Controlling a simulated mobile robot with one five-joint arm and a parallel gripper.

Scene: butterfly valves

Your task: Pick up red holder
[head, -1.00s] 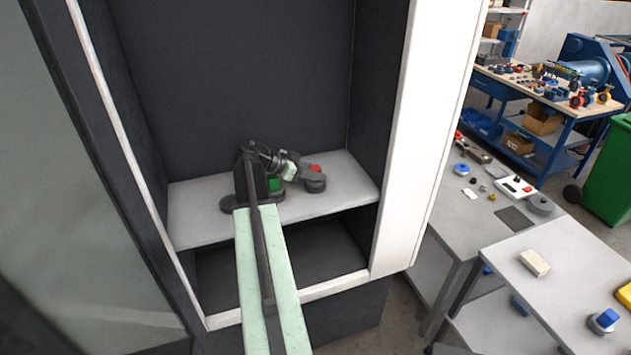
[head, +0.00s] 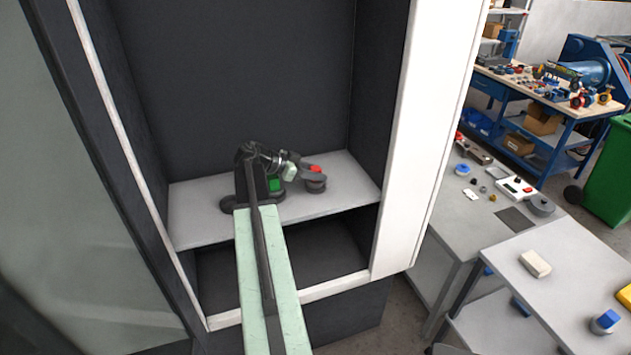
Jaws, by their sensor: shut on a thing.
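The red holder (head: 316,169) shows as a red block on a round dark grey base, at the right of the cabinet's grey shelf (head: 335,198). My gripper (head: 308,173) reaches in from the left and is shut on the red holder. Its dark fingers cover part of the holder. I cannot tell whether the base is clear of the shelf. A green holder (head: 275,184) on a similar dark base stands to the left, partly behind my arm.
Another dark round base (head: 228,204) sits at the shelf's left, mostly hidden by my arm. Dark cabinet walls and a white frame (head: 425,140) enclose the shelf. Grey tables with small parts and a white block (head: 535,263) stand outside on the right.

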